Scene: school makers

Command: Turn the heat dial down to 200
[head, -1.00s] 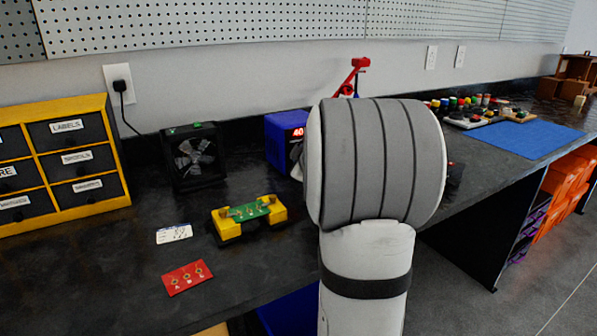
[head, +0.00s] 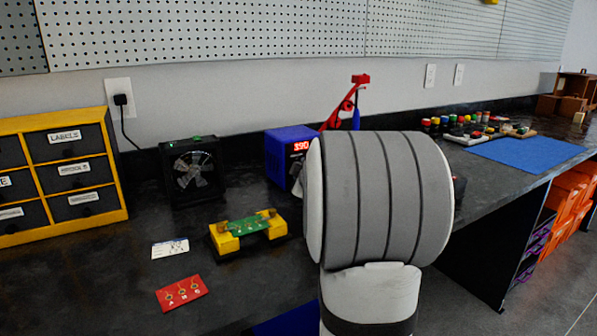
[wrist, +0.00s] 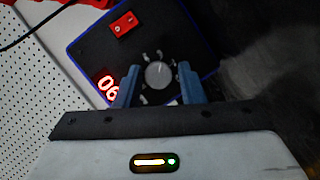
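The heat dial (wrist: 158,75) is a round grey knob on the dark front panel of a blue box, with marks around it, in the wrist view. My gripper (wrist: 159,70) has one finger on each side of the dial, with a narrow dark gap showing on both sides. The red display (wrist: 108,88) is partly covered by a finger there. In the head view the display (head: 300,146) reads 390 on the blue box (head: 279,150). My arm hides the dial and my gripper in the head view.
A red rocker switch (wrist: 124,23) is above the dial in the wrist view. A red stand (head: 345,103) with a blue-handled tool stands behind the box. A small black fan (head: 192,172) and a yellow holder with a green board (head: 246,229) are to the left.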

